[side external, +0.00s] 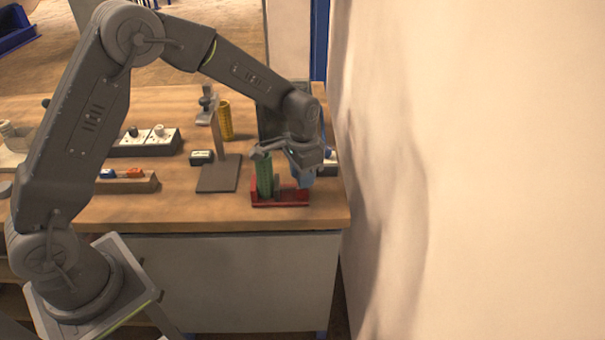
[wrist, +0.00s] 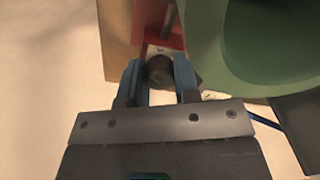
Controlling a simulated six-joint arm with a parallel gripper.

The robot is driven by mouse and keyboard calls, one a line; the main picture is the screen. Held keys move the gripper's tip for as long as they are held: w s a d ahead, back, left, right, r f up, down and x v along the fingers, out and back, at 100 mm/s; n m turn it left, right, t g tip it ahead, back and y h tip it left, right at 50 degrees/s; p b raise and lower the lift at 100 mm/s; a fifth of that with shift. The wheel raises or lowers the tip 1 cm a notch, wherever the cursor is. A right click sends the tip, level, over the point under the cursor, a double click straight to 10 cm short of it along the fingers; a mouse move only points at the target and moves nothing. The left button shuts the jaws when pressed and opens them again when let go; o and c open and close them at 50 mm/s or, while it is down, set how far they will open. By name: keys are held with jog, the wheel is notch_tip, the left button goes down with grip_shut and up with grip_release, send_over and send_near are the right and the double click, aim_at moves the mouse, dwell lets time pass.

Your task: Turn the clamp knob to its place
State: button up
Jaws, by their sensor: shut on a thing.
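The clamp knob (wrist: 160,72) is a small dark grey round piece in the wrist view. My gripper (wrist: 158,66) is shut on it, with one blue finger on each side. The knob is at the end of a red base (wrist: 148,18), which also shows in the side view (side external: 282,201) near the bench's right front corner. A green rounded part (side external: 264,174) stands on the base, left of my gripper; in the wrist view it fills the upper right. In the side view my gripper (side external: 304,181) points down at the base's right end and hides the knob.
A stand with a dark flat foot (side external: 219,174) is left of the red base. A yellow cylinder (side external: 225,120), a small dark box (side external: 201,157), a socket block (side external: 147,142) and a wooden block (side external: 128,183) are on the bench. A pale wall (side external: 470,170) rises close on the right.

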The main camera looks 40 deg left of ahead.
jog(key=shift+r, duration=0.1)
dwell(0.3)
jog(key=o, duration=0.6)
jog(key=shift+o, duration=0.2)
notch_tip(320, 180, up, 14)
jog(key=s+a+r+n+t, duration=0.1)
jog(key=s+r+t, duration=0.1)
jog(key=s+r, duration=0.35)
jog(key=s+a+r+n+t, duration=0.1)
jog(key=s+r, duration=0.2)
jog(key=s, duration=0.6)
jog(key=s+a+f+n+t, duration=0.1)
jog(key=s+f+n+t, duration=0.1)
jog(key=s, duration=1)
jog(key=shift+a+f+t, duration=0.15)
jog(key=shift+f+t, duration=0.15)
